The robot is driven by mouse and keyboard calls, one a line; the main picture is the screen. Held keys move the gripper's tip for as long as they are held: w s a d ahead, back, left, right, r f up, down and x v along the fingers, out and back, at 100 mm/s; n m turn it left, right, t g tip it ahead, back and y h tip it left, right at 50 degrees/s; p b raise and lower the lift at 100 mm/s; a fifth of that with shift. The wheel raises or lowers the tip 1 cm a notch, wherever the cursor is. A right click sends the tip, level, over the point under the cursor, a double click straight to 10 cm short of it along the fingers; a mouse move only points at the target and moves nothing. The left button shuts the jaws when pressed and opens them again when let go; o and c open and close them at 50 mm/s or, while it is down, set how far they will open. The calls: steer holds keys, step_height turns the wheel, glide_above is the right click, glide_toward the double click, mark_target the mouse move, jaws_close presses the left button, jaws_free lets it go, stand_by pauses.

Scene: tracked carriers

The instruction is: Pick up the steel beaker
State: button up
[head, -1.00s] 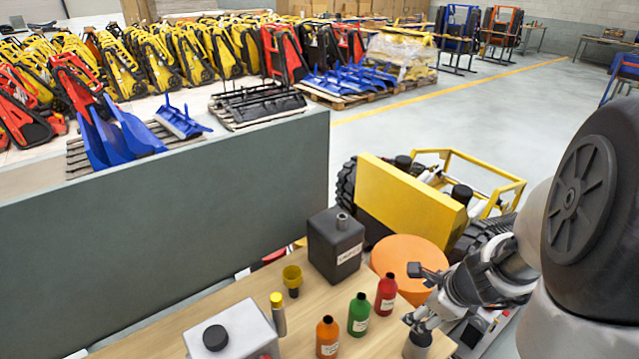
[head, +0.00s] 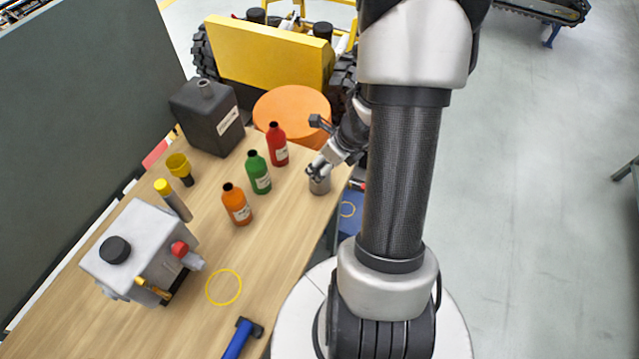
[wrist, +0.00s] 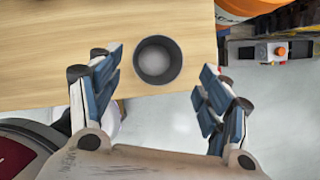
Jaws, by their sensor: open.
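The steel beaker (head: 320,185) stands upright near the right edge of the wooden table, a small grey cup. In the wrist view I look down into the beaker (wrist: 158,60), with its round dark rim and paler inside. My gripper (head: 316,170) is at the beaker's top in the head view, and partly covers it. In the wrist view my gripper (wrist: 163,85) is open, with one blue-padded finger to the left and one to the right of the beaker. A gap shows on both sides, and nothing is held.
Red (head: 277,145), green (head: 258,172) and orange (head: 236,205) bottles stand left of the beaker. A black canister (head: 205,115), a yellow funnel (head: 179,167), a grey machine (head: 140,250) and a blue-handled tool (head: 240,338) share the table (head: 285,225). An orange round top (head: 292,108) is behind.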

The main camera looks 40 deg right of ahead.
steer(key=b+x, duration=0.3)
steer(key=x, duration=0.2)
steer(key=shift+w+a+f, duration=0.15)
steer(key=shift+f, duration=0.05)
steer(key=shift+r, duration=0.1)
steer(key=shift+c, duration=0.3)
steer(key=c, duration=1.1)
steer(key=shift+r, duration=0.15)
steer(key=shift+c, duration=0.2)
